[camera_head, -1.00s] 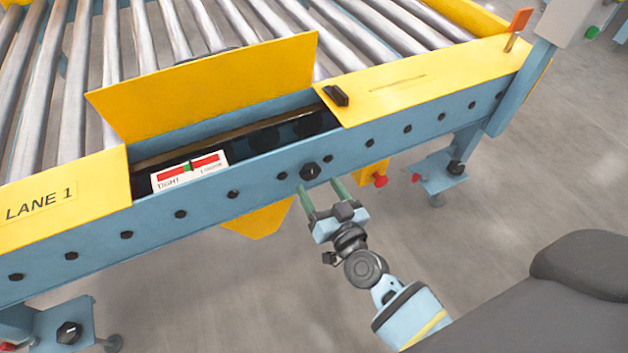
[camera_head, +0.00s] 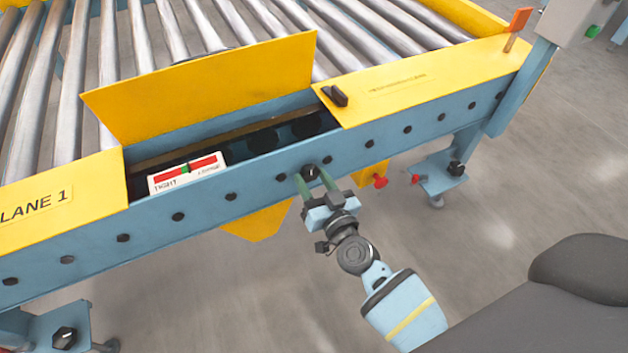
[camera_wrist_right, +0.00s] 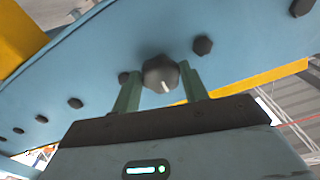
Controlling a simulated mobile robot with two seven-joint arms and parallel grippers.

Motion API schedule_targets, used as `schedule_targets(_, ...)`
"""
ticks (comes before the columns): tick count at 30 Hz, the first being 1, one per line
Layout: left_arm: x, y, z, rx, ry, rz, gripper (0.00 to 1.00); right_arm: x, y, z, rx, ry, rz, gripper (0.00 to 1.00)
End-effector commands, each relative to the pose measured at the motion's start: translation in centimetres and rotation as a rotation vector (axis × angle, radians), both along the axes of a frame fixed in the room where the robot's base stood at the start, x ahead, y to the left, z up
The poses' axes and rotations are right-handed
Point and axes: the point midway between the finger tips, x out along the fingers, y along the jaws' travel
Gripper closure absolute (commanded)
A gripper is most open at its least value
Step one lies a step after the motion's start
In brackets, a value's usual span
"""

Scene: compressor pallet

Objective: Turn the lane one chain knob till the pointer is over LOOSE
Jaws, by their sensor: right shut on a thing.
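The lane one chain knob (camera_head: 309,172) is a black knob on the blue side rail of the conveyor. In the right wrist view the knob (camera_wrist_right: 161,75) shows a white line on its face. My right gripper (camera_head: 314,182) has one green finger on each side of the knob and is shut on it. The gauge card (camera_head: 187,173) lies in the open bay, with TIGHT at its left end and a blurred word at its right. A green pointer (camera_head: 185,169) stands near the middle of its red band. My left gripper is not in view.
A yellow flap (camera_head: 205,85) stands open behind the bay. The LANE 1 cover (camera_head: 60,190) is at the left. Bolt heads line the blue rail (camera_head: 235,195). A red button (camera_head: 380,182) sits below the rail, right of my gripper.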

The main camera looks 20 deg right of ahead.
Motion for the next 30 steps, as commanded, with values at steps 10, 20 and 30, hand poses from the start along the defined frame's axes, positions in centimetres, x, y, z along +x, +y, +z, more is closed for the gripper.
schedule_targets(10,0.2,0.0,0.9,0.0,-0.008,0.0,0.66,0.0,0.0,0.2,-0.075,-0.003,0.0,0.79)
schedule_targets(20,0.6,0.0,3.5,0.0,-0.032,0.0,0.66,0.0,-0.1,0.3,-0.329,-0.01,0.001,0.79)
schedule_targets(30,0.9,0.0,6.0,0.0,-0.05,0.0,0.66,0.0,-0.2,0.3,-0.651,-0.021,0.0,0.79)
